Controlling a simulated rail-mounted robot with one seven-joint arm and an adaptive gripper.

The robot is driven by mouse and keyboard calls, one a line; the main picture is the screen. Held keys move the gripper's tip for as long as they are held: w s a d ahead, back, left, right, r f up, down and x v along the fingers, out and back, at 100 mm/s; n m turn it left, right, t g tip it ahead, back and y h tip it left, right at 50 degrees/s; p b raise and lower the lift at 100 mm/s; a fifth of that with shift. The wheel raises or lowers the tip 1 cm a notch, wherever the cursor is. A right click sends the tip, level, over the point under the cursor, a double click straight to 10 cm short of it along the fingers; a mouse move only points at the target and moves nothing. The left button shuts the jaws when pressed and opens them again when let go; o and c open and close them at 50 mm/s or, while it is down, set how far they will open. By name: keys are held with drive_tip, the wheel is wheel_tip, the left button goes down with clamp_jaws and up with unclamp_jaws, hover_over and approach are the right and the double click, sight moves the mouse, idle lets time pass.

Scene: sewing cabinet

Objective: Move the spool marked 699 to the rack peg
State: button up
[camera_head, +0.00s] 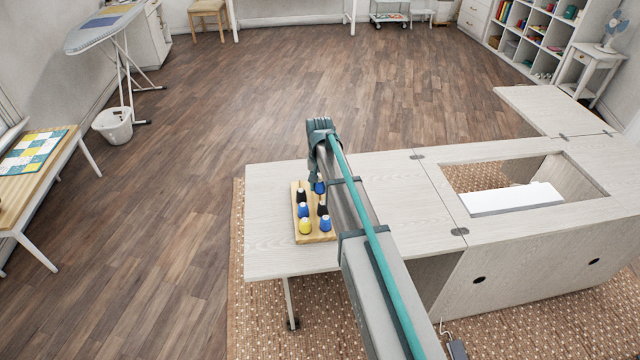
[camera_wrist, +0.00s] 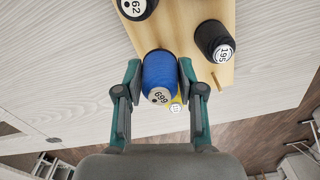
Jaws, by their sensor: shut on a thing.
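The blue spool marked 699 (camera_wrist: 160,75) is between the two fingers of my gripper (camera_wrist: 159,68) in the wrist view, with its label facing the camera. My gripper is shut on it. The wooden rack board (camera_wrist: 185,20) lies behind it, and a thin peg-like mark (camera_wrist: 215,80) shows near the board's edge. I cannot tell whether the spool touches the board. In the head view my gripper (camera_head: 314,184) is at the far end of the rack (camera_head: 298,238), with a blue spool (camera_head: 320,187) showing beside it, partly hidden by my arm.
Black spools marked 62 (camera_wrist: 135,8) and 195 (camera_wrist: 214,42) stand close by on the board. A yellow spool (camera_head: 305,226) and several blue and black spools stand on the rack. The pale cabinet top (camera_head: 270,262) is clear around it. A cabinet opening (camera_head: 480,178) lies right.

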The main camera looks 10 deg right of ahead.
drive_tip(key=shift+f+b, duration=0.3)
drive_tip(key=shift+f, duration=0.75)
drive_tip(key=o, duration=0.9)
drive_tip(key=shift+o, duration=0.2)
wheel_tip(320, 180, up, 12)
drive_tip(key=shift+a, duration=0.1)
idle(0.3)
